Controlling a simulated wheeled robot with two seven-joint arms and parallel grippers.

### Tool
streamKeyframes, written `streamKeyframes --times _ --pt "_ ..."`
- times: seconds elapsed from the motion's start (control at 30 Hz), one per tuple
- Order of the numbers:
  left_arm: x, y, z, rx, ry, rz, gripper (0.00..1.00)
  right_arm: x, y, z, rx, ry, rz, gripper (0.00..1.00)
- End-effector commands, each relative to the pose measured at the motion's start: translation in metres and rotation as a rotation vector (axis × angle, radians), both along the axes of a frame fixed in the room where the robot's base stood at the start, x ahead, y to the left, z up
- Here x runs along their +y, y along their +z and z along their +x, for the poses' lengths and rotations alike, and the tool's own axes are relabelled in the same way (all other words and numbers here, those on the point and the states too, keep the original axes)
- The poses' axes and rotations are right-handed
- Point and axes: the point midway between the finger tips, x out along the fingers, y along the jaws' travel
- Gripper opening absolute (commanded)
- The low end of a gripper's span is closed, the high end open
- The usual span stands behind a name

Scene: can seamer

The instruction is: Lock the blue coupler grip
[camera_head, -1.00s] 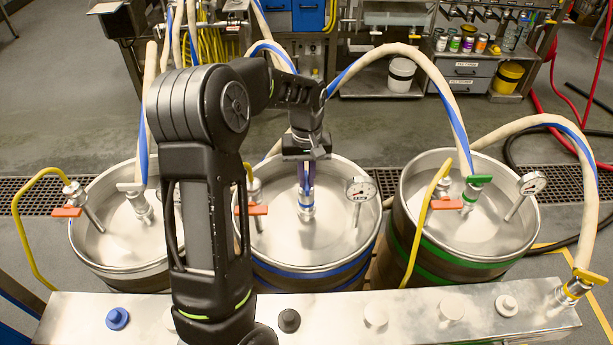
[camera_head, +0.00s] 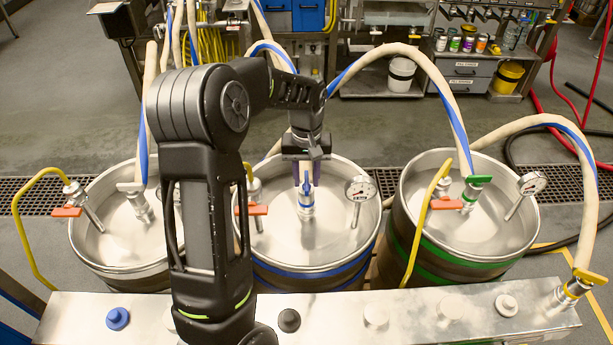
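The blue coupler grip (camera_head: 306,186) sits on top of the metal coupler in the middle keg (camera_head: 335,225), which has blue bands. My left gripper (camera_head: 307,179) points down over the coupler from above. Its two fingers stand apart, one on each side of the blue grip, and look open. Whether a finger touches the grip is too small to tell. My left arm covers the left part of this keg. My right gripper is not in view.
A gauge (camera_head: 360,190) and an orange-handled valve (camera_head: 251,210) flank the coupler. A green-banded keg (camera_head: 500,215) stands right, another keg (camera_head: 100,245) left. Pale hoses (camera_head: 440,80) arch overhead. A metal ledge (camera_head: 410,318) with several knobs runs along the front.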

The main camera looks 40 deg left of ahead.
Motion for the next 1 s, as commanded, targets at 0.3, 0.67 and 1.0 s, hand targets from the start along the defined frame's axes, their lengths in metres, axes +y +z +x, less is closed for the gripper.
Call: streamKeyframes --times 0.3,0.67,1.0 --pt "0.000 0.011 0.000 -0.001 0.000 0.000 0.32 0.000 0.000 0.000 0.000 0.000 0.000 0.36" --pt "0.000 0.067 0.001 -0.002 0.000 0.000 0.32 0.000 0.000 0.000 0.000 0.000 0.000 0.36" --pt "0.000 0.078 0.000 0.001 0.000 -0.001 0.32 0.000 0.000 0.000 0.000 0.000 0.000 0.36"
